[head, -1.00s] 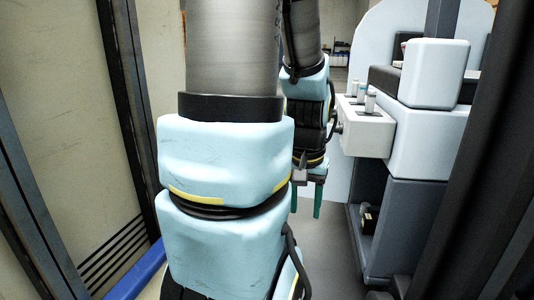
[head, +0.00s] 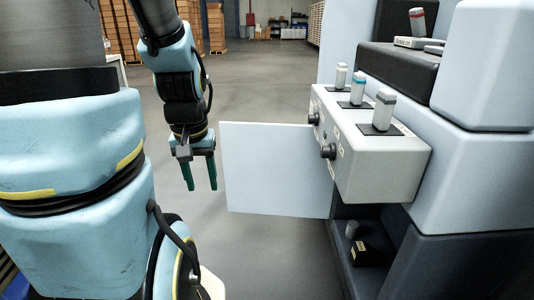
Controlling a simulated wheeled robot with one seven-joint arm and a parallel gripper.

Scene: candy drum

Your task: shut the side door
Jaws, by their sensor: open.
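The side door (head: 275,168) is a flat, pale blue-white panel. It stands open, sticking out to the left from the machine, partly behind the grey control box (head: 370,150). Its hinge edge is hidden by that box. My gripper (head: 200,175) hangs to the left of the door's free edge, fingers pointing down, the two green fingers apart with nothing between them. In this view it shows a gap between the fingers and the door; depth between them is hard to judge.
The control box carries several small bottles on black pads and black knobs (head: 328,151) facing left. A dark open compartment (head: 365,225) below holds a small bottle and a black box. Grey floor (head: 265,80) is clear behind the door. Stacked boxes (head: 215,28) stand far back.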

